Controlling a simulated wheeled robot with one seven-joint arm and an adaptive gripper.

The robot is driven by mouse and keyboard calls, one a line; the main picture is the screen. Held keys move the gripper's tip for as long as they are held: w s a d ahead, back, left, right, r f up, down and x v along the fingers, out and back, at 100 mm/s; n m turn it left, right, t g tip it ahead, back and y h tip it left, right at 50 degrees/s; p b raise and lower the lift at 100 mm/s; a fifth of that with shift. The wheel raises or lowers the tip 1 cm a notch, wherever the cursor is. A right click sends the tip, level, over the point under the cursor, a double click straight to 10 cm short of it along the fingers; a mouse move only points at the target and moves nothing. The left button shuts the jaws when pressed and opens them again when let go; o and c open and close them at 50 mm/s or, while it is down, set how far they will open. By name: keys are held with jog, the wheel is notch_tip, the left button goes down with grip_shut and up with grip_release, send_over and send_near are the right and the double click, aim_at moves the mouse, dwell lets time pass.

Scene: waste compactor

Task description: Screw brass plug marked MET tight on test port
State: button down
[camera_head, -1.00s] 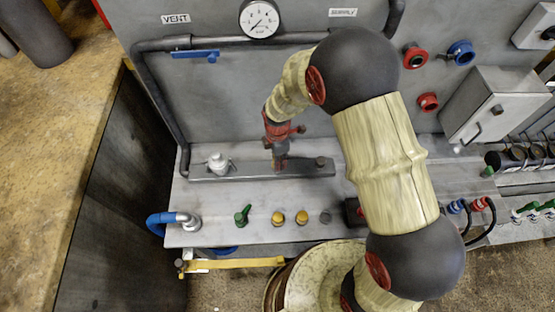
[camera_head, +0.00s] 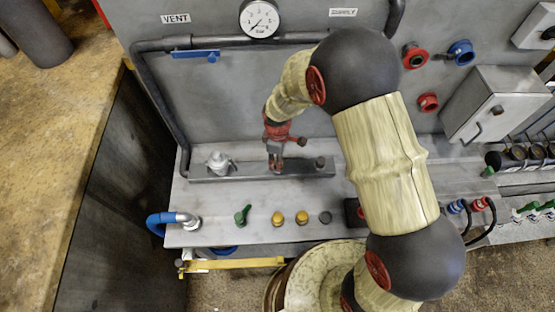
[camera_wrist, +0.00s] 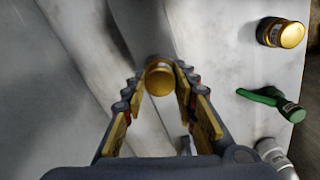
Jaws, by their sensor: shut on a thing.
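My gripper (camera_head: 276,165) points down at the middle of the grey metal bar (camera_head: 240,173) on the bench. In the wrist view my gripper (camera_wrist: 159,84) is shut on a brass plug (camera_wrist: 159,75), with a fingertip on each side of it. Any mark on this plug cannot be read. The port under it is hidden, and I cannot tell how deep the plug sits. Two other brass plugs, the left one (camera_head: 278,218) and the right one (camera_head: 302,217), stand on the bench in front of the bar. One brass plug (camera_wrist: 282,32) also shows at the wrist view's upper right.
A silver fitting (camera_head: 218,162) stands on the bar's left part and a dark fitting (camera_head: 320,162) on its right end. A pressure gauge (camera_head: 260,18) is on the back panel.

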jog(key=m, duration=0.3)
jog(key=shift+m, duration=0.4)
jog(key=m, duration=0.3)
jog(key=shift+m, duration=0.9)
jog(key=m, duration=0.5)
jog(key=c, duration=1.5)
grip_release()
jog(key=shift+o, duration=0.9)
